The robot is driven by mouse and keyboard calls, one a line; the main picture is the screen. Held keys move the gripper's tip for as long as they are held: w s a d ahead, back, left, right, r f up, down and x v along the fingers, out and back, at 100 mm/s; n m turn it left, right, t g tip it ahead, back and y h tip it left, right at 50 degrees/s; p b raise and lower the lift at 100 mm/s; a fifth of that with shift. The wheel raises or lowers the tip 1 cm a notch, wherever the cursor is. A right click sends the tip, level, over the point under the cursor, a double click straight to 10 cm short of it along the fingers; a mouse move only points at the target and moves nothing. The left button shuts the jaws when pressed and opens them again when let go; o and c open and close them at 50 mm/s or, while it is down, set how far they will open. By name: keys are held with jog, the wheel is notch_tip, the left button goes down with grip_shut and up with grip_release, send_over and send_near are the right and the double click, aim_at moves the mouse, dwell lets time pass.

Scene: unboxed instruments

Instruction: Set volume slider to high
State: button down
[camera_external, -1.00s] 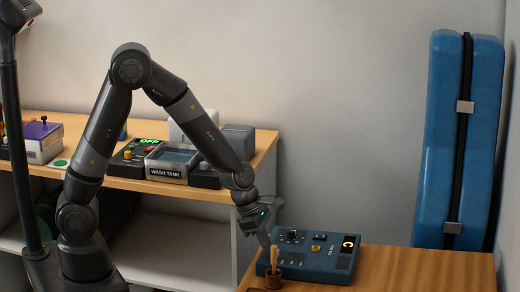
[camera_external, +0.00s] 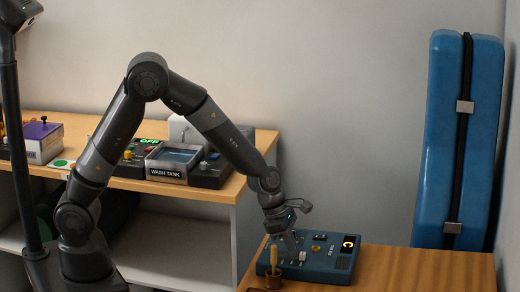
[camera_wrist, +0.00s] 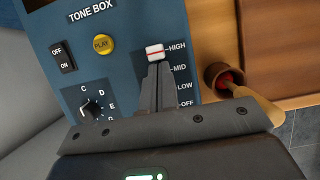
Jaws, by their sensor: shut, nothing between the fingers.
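The blue tone box (camera_external: 335,262) sits on the wooden table at the lower right, and its panel fills much of the wrist view (camera_wrist: 125,60). Its volume slider has a white knob with a red line (camera_wrist: 155,51), level with or very near the HIGH mark, above MID, LOW and OFF. The knob also shows as a small white block in the external view (camera_external: 302,256). My gripper (camera_wrist: 158,68) is shut and empty. Its fingertips are right against or just beside the knob's MID side; I cannot tell if they touch. The fingers hide much of the slot.
A brown cup with a wooden-handled tool (camera_external: 273,268) stands close beside the box. The panel also has a yellow PLAY button (camera_wrist: 103,44), an ON/OFF rocker (camera_wrist: 63,56) and a letter dial (camera_wrist: 92,107). A blue case (camera_external: 460,140) stands by the wall.

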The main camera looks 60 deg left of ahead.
jog(key=s+a, duration=0.1)
jog(key=s+a+r, duration=0.1)
jog(key=s+a, duration=0.1)
jog(key=v, duration=0.8)
jog(key=shift+r, duration=0.4)
jog(key=shift+a+r, duration=0.1)
